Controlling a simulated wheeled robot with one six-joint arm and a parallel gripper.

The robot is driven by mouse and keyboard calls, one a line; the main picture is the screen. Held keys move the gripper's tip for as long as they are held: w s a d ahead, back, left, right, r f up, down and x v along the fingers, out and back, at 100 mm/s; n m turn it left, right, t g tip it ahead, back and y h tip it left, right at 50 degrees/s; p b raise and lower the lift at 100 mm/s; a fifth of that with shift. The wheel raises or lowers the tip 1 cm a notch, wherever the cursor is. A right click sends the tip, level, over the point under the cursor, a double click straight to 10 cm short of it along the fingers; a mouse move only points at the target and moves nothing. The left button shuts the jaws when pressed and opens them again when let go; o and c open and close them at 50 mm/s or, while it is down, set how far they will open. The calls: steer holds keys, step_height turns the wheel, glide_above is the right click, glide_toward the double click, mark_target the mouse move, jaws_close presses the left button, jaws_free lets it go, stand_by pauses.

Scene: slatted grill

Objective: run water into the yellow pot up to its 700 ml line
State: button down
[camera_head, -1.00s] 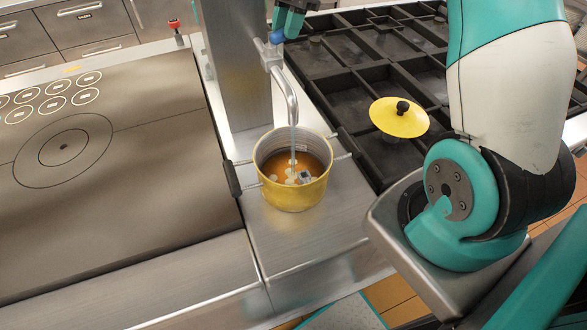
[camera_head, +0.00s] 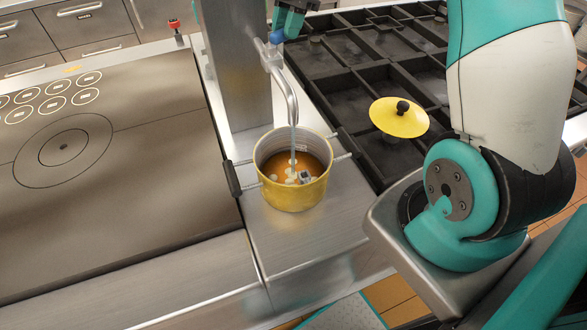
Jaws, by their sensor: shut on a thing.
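The yellow pot (camera_head: 290,190) stands upright on the steel strip, under the spout of the tap (camera_head: 290,95). A thin stream of water falls from the spout into it. Brownish-looking liquid with pale bubbles or lumps lies low in the pot, well below the rim. Small markings show faintly on the inner far wall, too small to read. My gripper (camera_head: 286,22) is at the top edge, shut on the blue tap handle (camera_head: 276,37); its fingers are partly cut off by the frame. The yellow lid (camera_head: 400,117) with a black knob is apart, on the right.
A flat dark cooktop (camera_head: 110,200) with ring marks lies to the left. A black slatted grill (camera_head: 330,75) lies to the right of the tap. A steel post (camera_head: 237,65) stands behind the pot. The steel strip in front of the pot is clear.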

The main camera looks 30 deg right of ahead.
steer(key=shift+s+f+m+t+b, duration=0.1)
steer(key=shift+s+m+t+b, duration=0.25)
steer(key=shift+m, duration=0.35)
steer(key=shift+s+m, duration=0.15)
steer(key=shift+m, duration=0.45)
steer(key=shift+s+m+t+b, duration=0.5)
steer(key=shift+m+b, duration=0.25)
steer(key=shift+m, duration=0.25)
steer(key=c, duration=1.6)
jaws_free()
steer(key=shift+m, duration=0.3)
steer(key=o, duration=1.5)
